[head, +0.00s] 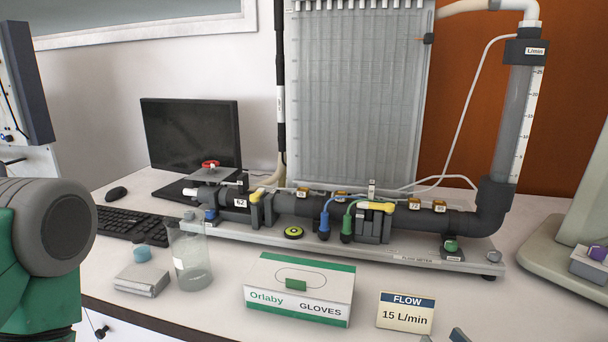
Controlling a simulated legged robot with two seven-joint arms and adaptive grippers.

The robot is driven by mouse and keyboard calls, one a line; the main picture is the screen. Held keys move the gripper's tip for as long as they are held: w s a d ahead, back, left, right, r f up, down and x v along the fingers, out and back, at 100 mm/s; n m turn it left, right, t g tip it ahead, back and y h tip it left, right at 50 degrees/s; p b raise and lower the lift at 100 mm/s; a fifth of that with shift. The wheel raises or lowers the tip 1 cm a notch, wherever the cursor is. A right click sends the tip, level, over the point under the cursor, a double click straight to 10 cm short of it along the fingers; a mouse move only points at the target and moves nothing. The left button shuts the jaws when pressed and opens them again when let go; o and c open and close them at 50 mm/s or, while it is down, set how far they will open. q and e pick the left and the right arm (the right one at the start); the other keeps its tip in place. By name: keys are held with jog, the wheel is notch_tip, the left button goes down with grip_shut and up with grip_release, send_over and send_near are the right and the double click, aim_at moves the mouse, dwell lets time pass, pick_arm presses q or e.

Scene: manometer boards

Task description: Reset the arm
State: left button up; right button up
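My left arm shows as a large grey and green link at the left edge; its gripper is outside the view. The manometer board (362,90) stands upright at the back. Neither gripper touches anything visible.
A monitor (190,132) and keyboard (125,222) are at the back left. Bench right of the sign looks clear.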

jog(key=s+a+f+n+g+y, duration=0.3)
jog(key=s+a+n+g+y, duration=0.85)
jog(key=s+a, duration=0.35)
jog(key=s+f+n+g+h, duration=0.2)
jog(key=s+f+n+g, duration=0.3)
jog(key=s, duration=0.3)
jog(key=s+f+n+g+h, duration=0.1)
jog(key=s+f+n+g, duration=0.1)
jog(key=s+n+g, duration=0.45)
jog(key=s+d+f+n+g+h, duration=0.1)
jog(key=s+d+f+n+h, duration=0.15)
jog(key=d+f+h, duration=0.35)
jog(key=s+d+f+n+g+h, duration=0.15)
jog(key=d+f+n+h, duration=0.25)
jog(key=d, duration=0.4)
jog(key=w+d+f+n+t, duration=0.1)
jog(key=w+n+t, duration=0.1)
jog(key=w, duration=0.2)
jog(key=w+d+f+n+t+h, duration=0.1)
jog(key=w+d+f+n+t, duration=0.1)
jog(key=w+t, duration=0.1)
jog(key=w+d+f+n+t+h+b, duration=0.1)
jog(key=w+n+t, duration=0.1)
jog(key=w, duration=0.3)
jog(key=shift+w+d+f+t, duration=0.2)
jog(key=shift+w+f+t, duration=0.05)
jog(key=shift+t, duration=0.4)
